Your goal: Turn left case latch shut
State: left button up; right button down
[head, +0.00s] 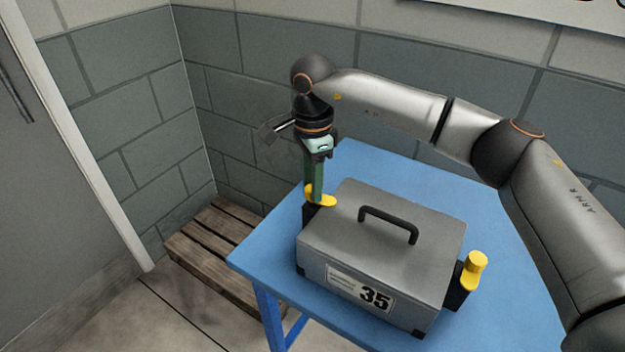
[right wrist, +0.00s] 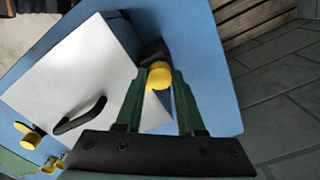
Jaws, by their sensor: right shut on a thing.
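A grey case (head: 385,222) with a black handle on its lid stands on a blue table. Its left latch (head: 324,200) has a yellow lever on a black block at the case's left side. My right gripper (head: 316,190) points down at this latch from above, shut on the yellow lever. In the right wrist view the rounded yellow latch top (right wrist: 159,76) sits between the two green fingertips (right wrist: 160,82). The fingers hide part of the latch. The right latch (head: 473,270), also yellow on black, is at the case's right side, free of any gripper. My left gripper is not in view.
The blue table (head: 365,160) has bare room behind the case and to its right. A wooden pallet (head: 205,243) lies on the floor at the left. A block wall (head: 240,90) stands close behind the table. The case handle (head: 388,222) rises above the lid.

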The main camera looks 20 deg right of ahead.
jog(key=shift+w+d+m, duration=0.1)
jog(key=shift+m, duration=0.9)
jog(key=c, duration=0.5)
grip_release()
notch_tip(320, 180, up, 13)
jog(key=shift+f, duration=0.2)
